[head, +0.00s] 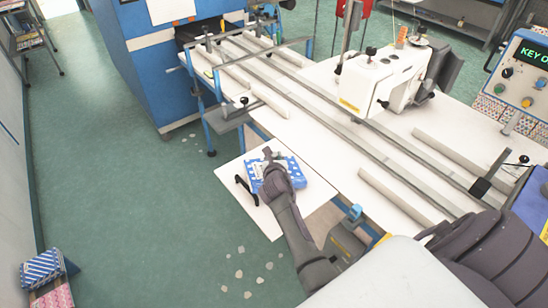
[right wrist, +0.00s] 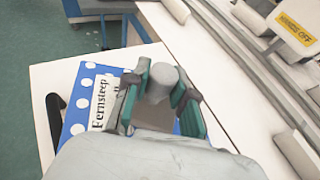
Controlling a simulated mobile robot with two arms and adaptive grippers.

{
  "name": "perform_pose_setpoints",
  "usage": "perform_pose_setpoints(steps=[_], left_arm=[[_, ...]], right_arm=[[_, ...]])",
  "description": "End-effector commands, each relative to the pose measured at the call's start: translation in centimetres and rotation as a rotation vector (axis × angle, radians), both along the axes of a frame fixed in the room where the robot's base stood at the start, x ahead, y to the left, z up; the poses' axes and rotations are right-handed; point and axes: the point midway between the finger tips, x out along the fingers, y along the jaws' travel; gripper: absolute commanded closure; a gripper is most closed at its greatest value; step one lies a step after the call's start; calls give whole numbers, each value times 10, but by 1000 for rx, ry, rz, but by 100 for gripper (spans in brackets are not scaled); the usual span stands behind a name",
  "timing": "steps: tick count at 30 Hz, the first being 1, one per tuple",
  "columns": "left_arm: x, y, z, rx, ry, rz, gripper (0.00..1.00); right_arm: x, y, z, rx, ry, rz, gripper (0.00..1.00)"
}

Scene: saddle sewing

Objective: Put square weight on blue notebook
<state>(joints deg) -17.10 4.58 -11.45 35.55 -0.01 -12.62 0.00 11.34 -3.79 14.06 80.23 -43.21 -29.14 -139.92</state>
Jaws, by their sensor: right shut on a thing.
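The blue notebook (head: 292,168), with white dots and a white label reading "Fernsteep", lies on a small white side table. It also shows in the right wrist view (right wrist: 84,78). My right gripper (head: 269,158) is over the notebook. In the right wrist view its two green-padded fingers (right wrist: 160,96) are shut on the grey square weight (right wrist: 163,78), around its round knob. The weight's flat base is over the notebook's cover and partly hidden by the fingers. I cannot tell whether the base touches the cover. My left gripper is not in view.
The small white table (head: 275,222) has bare room at its front. A black curved object (head: 245,190) lies left of the notebook. The long sewing table (head: 330,150) with metal rails and a white sewing machine (head: 375,82) stands to the right. A blue machine (head: 150,65) stands behind.

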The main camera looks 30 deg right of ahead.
Motion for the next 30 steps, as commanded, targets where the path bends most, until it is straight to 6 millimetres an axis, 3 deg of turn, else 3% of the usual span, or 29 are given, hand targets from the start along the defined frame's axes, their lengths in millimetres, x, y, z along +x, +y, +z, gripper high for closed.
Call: perform_pose_setpoints(steps=[9,10,14,24,30], left_arm=[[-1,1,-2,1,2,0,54],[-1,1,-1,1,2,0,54],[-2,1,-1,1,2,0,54],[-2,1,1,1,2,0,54],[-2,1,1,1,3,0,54]], right_arm=[[1,0,0,-4,-6,2,100],[0,0,-2,-1,-1,1,70],[0,0,-2,0,-1,1,50],[0,0,3,1,-2,0,50],[-22,14,11,0,-1,2,50]])
